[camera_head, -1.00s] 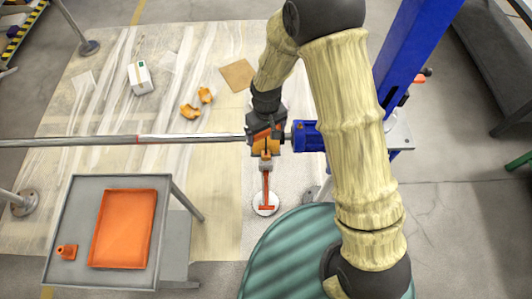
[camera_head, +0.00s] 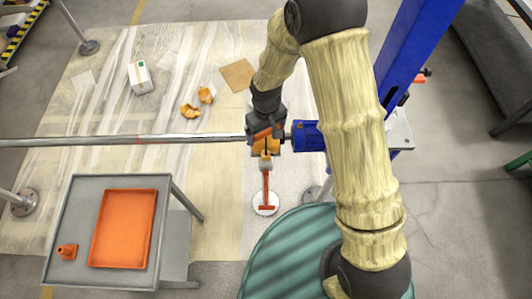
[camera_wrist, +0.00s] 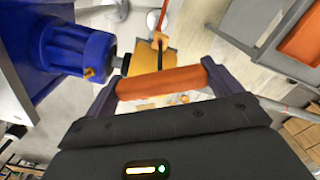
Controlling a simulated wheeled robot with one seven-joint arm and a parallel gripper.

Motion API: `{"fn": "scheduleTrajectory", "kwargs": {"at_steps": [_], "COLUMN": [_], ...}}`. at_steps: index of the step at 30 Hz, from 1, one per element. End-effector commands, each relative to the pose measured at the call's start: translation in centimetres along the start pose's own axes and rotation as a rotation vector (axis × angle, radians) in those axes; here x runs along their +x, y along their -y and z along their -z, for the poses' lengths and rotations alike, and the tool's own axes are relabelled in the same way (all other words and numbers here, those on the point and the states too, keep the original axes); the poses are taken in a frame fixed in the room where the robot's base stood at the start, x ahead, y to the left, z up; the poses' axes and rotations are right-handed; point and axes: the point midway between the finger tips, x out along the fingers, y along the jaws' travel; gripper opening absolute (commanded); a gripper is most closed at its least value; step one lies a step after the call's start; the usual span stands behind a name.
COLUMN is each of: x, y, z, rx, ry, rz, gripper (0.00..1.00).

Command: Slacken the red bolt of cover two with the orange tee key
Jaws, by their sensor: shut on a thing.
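My gripper (camera_head: 264,132) is shut on the orange crossbar of the tee key (camera_wrist: 160,82), which spans between its two fingers in the wrist view. The crossbar also shows in the head view (camera_head: 262,133). The key's dark shank runs from the bar toward a yellow-orange block (camera_wrist: 146,57), which also shows just below my gripper in the head view (camera_head: 266,147). I cannot tell whether this block is cover two. I cannot make out the red bolt or whether the key's tip is seated on it.
A blue motor (camera_head: 308,136) stands right beside my gripper, with a long steel shaft (camera_head: 180,138) to the left. A red rod (camera_head: 266,188) runs down to a white disc. A grey table (camera_head: 75,210) with an orange tray (camera_head: 123,265) stands lower left.

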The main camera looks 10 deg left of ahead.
Motion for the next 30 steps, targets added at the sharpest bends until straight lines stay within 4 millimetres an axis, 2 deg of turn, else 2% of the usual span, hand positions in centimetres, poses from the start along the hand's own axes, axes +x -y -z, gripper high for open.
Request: {"fn": "scheduleTrajectory", "kwargs": {"at_steps": [3, 14, 30], "x": [-0.6, -0.8, -6.7], "y": [0.0, 0.0, 0.0], "z": [0.0, 0.0, 0.0], "rx": [0.000, 0.000, 0.000], "ry": [-0.001, -0.001, -0.002], "rz": [0.000, 0.000, 0.000], "gripper": [0.50, 0.50, 0.50]}}
